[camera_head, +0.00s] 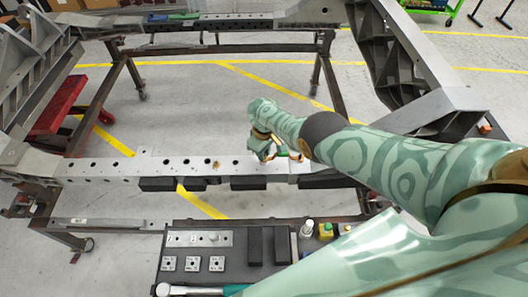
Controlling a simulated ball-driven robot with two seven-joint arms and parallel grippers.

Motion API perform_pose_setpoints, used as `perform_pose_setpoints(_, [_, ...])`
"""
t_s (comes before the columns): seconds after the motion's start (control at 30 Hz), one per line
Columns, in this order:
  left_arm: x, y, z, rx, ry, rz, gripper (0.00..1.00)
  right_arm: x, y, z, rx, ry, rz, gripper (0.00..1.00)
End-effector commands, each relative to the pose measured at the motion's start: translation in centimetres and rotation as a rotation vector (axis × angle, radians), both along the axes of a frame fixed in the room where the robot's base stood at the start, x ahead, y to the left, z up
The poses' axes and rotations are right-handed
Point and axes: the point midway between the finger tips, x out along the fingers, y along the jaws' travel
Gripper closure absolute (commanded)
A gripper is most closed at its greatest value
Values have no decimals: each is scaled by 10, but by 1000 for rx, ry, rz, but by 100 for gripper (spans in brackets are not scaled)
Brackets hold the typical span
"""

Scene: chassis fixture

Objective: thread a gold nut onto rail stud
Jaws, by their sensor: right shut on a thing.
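The light grey rail (120,166) runs across the near side of the chassis frame, with a row of dark holes. A small gold-brown piece (216,164) sits on the rail left of my right gripper; it is too small to tell whether it is a nut or a stud. My right gripper (266,157) points down at the rail, right of that piece. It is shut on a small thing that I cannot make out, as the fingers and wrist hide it. I cannot tell whether it touches the rail. My left gripper is not in view.
A dark bench (183,250) in front holds a plate with holes (185,239), several square plates, black blocks (256,245), a white-topped bottle (307,229) and a tool (190,290). A red cart (58,105) stands at left. The floor inside the frame is clear.

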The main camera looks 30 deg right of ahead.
Motion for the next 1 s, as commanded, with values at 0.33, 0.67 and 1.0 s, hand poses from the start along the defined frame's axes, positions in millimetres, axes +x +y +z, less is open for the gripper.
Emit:
perform_pose_setpoints(0.33, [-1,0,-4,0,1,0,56,0,1,-4,1,2,-750,100])
perform_pose_setpoints(0.67, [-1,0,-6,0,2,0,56,0,1,-4,1,1,-1117,100])
perform_pose_setpoints(1.0, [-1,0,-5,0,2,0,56,-2,1,-5,-1,6,-1140,58])
